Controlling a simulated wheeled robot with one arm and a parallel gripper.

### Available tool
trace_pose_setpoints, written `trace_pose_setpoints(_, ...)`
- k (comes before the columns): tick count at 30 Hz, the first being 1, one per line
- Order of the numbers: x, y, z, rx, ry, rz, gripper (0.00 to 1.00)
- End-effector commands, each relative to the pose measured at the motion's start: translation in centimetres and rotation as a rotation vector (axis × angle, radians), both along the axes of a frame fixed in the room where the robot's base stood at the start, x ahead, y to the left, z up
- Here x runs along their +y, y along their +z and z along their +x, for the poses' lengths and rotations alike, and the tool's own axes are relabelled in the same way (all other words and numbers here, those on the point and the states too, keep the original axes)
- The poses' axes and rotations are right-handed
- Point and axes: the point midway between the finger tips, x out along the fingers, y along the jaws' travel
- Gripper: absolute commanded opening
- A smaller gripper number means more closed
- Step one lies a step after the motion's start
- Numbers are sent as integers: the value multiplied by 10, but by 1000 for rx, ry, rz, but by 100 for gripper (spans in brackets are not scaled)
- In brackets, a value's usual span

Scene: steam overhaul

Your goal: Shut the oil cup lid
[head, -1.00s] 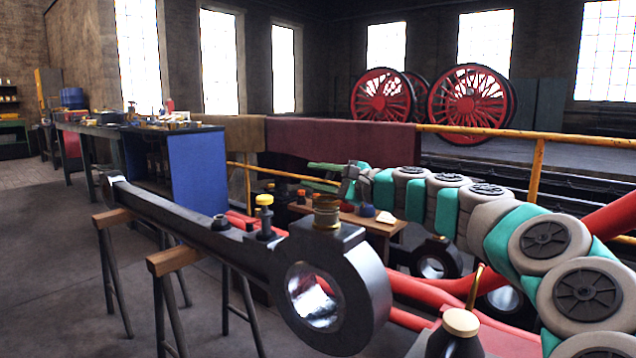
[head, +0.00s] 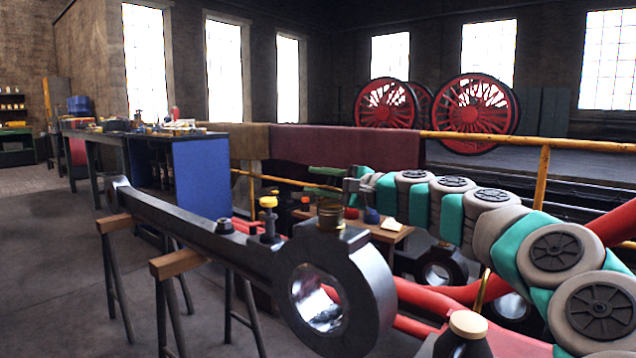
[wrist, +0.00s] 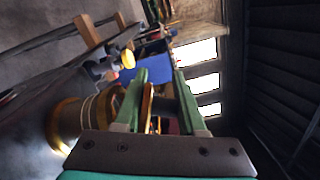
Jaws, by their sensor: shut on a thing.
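The brass oil cup (head: 331,216) stands on top of the big round end of the dark connecting rod (head: 358,300). It also shows at lower left in the wrist view (wrist: 68,122), beside my left finger. My gripper (head: 328,178) is just above and behind the cup in the head view, its green fingers pointing left. In the wrist view my gripper (wrist: 158,88) has a thin brass-brown piece (wrist: 147,102) between its fingers, close to the left one; it looks like the lid seen edge-on. The lid's hinge and its far side are hidden.
A yellow-capped fitting (head: 268,204) and a dark nut (head: 224,226) stand on the rod left of the cup. Wooden-topped trestles (head: 178,262) carry the rod. An oil can (head: 466,328) is at the front. A yellow rail (head: 500,138) runs behind my arm.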

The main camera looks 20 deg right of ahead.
Motion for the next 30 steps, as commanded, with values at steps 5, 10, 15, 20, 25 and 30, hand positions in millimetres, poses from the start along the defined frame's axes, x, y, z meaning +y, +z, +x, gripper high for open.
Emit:
trace_pose_setpoints(5,-1,0,0,0,-1,0,0)
trace_pose_setpoints(10,-1,1,0,0,-1,0,48)
trace_pose_setpoints(15,0,0,0,-1,0,1,60)
trace_pose_setpoints(20,0,0,0,3,0,4,60)
trace_pose_setpoints(25,-3,6,2,48,0,69,60)
trace_pose_setpoints(30,-11,17,7,161,-2,239,60)
